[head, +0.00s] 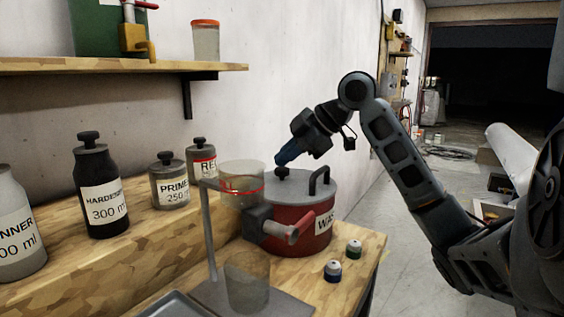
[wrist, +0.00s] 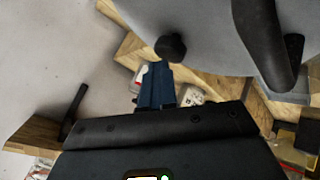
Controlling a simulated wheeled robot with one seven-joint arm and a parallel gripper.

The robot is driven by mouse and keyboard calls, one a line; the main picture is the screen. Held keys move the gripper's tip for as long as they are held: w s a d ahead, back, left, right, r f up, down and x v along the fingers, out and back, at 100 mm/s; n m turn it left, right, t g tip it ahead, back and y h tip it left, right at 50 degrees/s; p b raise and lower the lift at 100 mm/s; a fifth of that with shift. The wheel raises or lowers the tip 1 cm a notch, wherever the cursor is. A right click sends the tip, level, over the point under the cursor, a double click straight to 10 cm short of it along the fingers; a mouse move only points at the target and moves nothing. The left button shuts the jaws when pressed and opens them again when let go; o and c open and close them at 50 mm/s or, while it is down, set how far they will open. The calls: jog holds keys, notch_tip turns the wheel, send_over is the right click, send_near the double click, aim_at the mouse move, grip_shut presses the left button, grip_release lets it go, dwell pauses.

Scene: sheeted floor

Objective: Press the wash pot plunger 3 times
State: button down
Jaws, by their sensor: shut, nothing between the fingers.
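The wash pot (head: 302,228) is a red pot with a grey lid and a white label reading "WAS", standing on the wooden bench. A small black plunger knob (head: 282,173) stands on its lid, left of a black arched handle (head: 320,180). My gripper (head: 281,160) is shut and empty, its blue fingers pointing down just above the knob. In the wrist view my fingers (wrist: 157,72) end close to the knob (wrist: 170,46), over the edge of the lid (wrist: 210,35). I cannot tell whether they touch it.
A clear cup on a stand (head: 242,185) with a red-handled valve is in front of the pot. Two small capped jars (head: 333,271) sit near the bench edge. Labelled bottles, including a dark hardener bottle (head: 100,190), line the left. A shelf (head: 120,67) hangs above.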

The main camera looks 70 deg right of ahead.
aim_at(286, 169)
jog(key=shift+r+p, duration=1.05)
jog(key=shift+r, duration=0.55)
notch_tip(286, 169, up, 5)
jog(key=p, duration=0.3)
jog(key=shift+p, duration=0.3)
dwell(2.1)
